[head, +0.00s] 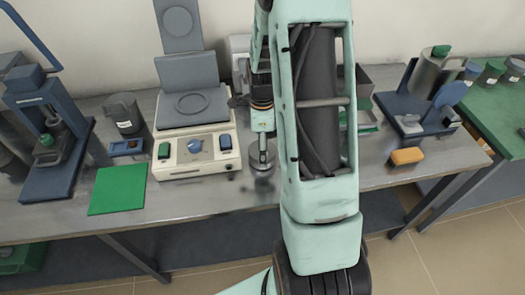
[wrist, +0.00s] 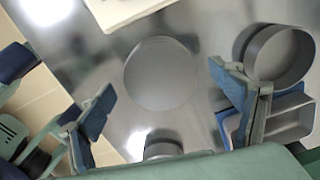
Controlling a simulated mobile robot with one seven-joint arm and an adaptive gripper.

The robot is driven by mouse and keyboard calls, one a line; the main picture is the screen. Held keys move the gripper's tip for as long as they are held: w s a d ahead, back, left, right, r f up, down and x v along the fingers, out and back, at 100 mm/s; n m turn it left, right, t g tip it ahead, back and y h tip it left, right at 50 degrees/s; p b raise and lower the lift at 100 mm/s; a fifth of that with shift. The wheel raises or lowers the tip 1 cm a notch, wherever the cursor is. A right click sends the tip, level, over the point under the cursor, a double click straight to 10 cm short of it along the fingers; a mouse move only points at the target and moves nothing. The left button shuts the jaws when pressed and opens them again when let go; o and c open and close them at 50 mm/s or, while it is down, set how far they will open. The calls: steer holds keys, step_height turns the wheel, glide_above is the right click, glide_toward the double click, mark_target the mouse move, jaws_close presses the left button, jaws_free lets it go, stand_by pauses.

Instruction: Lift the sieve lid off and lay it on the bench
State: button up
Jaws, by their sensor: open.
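A flat grey disc that looks like the sieve lid (wrist: 160,73) lies below my gripper (wrist: 163,84) in the wrist view. The bench shows around its whole rim. My gripper is open, one finger to each side of the disc, with nothing held. An open round metal ring with a dark inside, likely the sieve (wrist: 247,50), stands just right of the right finger. In the head view my arm hides most of this area, and a round metal piece (head: 262,158) shows at the arm's end.
A cream instrument (head: 196,165) with its cover raised stands left of my arm. A green mat (head: 118,192) lies near the front edge. A blue-rimmed tray (wrist: 290,125) is close beside the ring. An orange block (head: 407,156) lies to the right. The front bench strip is mostly clear.

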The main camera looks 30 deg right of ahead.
steer(key=shift+c, duration=0.7)
steer(key=c, duration=1.1)
steer(key=shift+r, duration=0.1)
steer(key=shift+c, duration=0.3)
